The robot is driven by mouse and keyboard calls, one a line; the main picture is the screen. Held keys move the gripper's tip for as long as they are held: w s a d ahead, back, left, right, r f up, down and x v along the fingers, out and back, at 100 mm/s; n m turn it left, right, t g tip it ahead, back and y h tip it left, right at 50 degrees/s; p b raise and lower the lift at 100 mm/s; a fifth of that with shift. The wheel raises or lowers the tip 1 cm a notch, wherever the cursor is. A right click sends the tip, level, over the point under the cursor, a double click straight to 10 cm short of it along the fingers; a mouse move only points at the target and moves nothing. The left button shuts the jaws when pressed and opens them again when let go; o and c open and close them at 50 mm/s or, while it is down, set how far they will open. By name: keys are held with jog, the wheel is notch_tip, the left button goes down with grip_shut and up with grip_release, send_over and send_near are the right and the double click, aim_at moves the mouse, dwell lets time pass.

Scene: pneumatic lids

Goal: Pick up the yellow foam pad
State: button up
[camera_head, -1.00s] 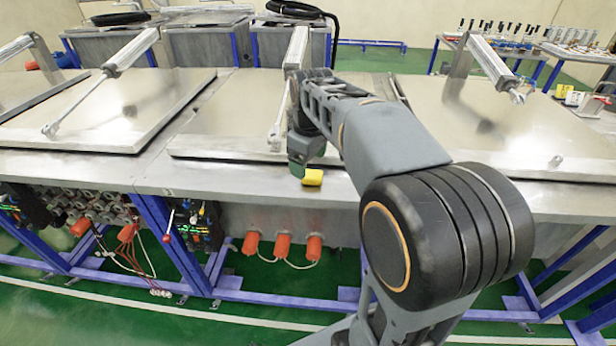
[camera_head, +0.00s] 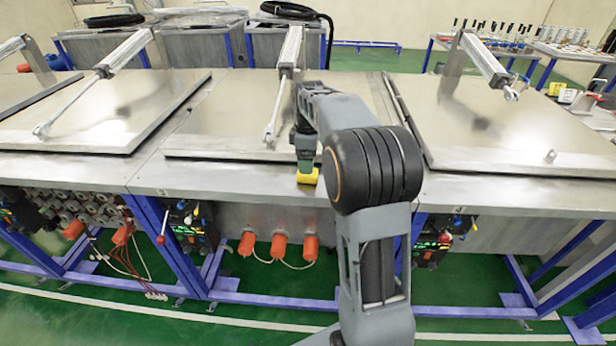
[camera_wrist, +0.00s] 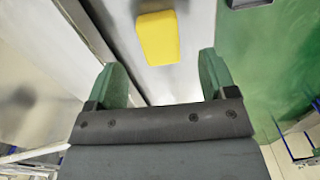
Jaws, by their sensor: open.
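The yellow foam pad (camera_head: 308,176) lies on the steel front ledge of the middle bench. It is a small block and also shows in the wrist view (camera_wrist: 158,38), at the top centre. My gripper (camera_head: 305,168) is directly above or just behind the pad in the head view. In the wrist view my gripper (camera_wrist: 162,75) is open, with its two green fingers apart and nothing between them. The pad shows ahead of the fingertips, roughly in line with the gap. The exact height of the fingers above the pad is hard to tell.
A flat steel lid (camera_head: 225,120) with a pneumatic cylinder (camera_head: 290,55) lies behind the pad. Another lid (camera_head: 490,125) is to the right. Orange connectors (camera_head: 279,246) hang below the bench's front edge. The ledge (camera_head: 235,178) left of the pad is clear.

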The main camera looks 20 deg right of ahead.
jog(key=shift+f, duration=2.75)
jog(key=c, duration=1)
jog(key=shift+r, duration=0.1)
jog(key=shift+r, duration=0.55)
jog(key=shift+a+r, duration=0.15)
jog(key=shift+r, duration=0.5)
jog(key=shift+a+r, duration=0.15)
jog(key=shift+r, duration=0.45)
jog(key=a+r, duration=0.3)
jog(key=a, duration=0.1)
jog(key=s+a+r, duration=0.1)
jog(key=a+r, duration=0.2)
jog(key=a, duration=0.2)
jog(key=a+r, duration=0.3)
jog(key=a, duration=0.1)
jog(key=shift+s+a+r, duration=0.15)
jog(key=shift+s+a, duration=0.1)
jog(key=shift+s, duration=0.1)
